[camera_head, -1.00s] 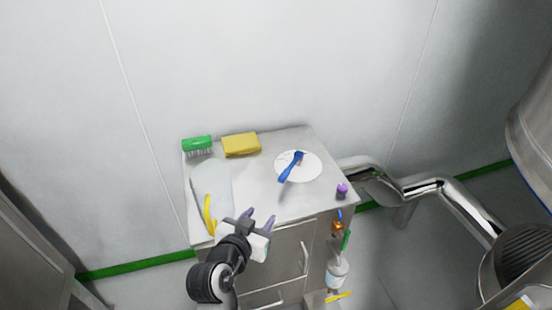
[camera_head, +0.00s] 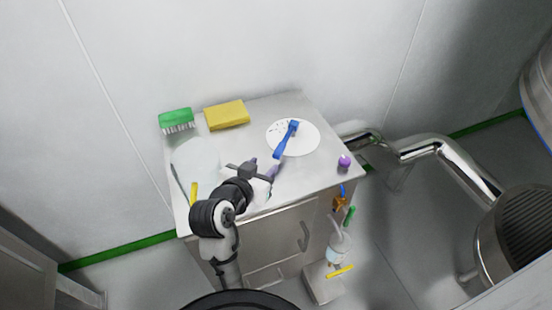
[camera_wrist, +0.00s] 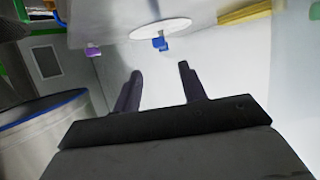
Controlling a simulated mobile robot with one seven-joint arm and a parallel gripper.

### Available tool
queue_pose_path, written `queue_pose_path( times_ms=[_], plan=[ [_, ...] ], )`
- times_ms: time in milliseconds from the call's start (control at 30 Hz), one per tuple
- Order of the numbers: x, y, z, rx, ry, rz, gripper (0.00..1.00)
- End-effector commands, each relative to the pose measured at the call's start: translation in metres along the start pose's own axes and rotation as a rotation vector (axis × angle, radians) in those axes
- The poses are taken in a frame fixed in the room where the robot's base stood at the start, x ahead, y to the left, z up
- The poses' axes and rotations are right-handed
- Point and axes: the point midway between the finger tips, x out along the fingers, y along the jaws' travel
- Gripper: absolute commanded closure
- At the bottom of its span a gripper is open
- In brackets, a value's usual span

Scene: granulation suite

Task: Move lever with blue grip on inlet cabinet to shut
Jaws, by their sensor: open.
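The lever with the blue grip (camera_head: 285,141) stands on a round white plate (camera_head: 308,142) on top of the steel cabinet (camera_head: 330,178). Its blue end points toward the cabinet's front. In the wrist view the blue grip (camera_wrist: 160,44) shows beyond the fingers, in front of the white plate (camera_wrist: 161,28). My gripper (camera_head: 262,170) is open and empty above the cabinet top, to the lower left of the blue grip and apart from it. In the wrist view, both dark fingers of my gripper (camera_wrist: 158,84) are spread with clear space between them.
A green brush (camera_head: 176,119) and yellow sponge (camera_head: 227,115) lie at the back left of the top. A purple knob (camera_head: 344,161) is at the right edge. Small coloured valves (camera_head: 341,203) and a bottle (camera_head: 339,247) are on the right side. A steel pipe (camera_head: 432,148) runs right.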

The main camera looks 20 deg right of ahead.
Motion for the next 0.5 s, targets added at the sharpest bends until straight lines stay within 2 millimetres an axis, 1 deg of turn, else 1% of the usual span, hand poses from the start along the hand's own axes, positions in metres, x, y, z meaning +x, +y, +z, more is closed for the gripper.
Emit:
queue_pose_path(
  times_ms=[33, 500],
  plan=[
    [0.005, 0.0, 0.005, 0.003, 0.005, 0.001, 0.58],
    [0.02, 0.0, 0.006, 0.001, 0.003, -0.005, 0.58]
  ],
)
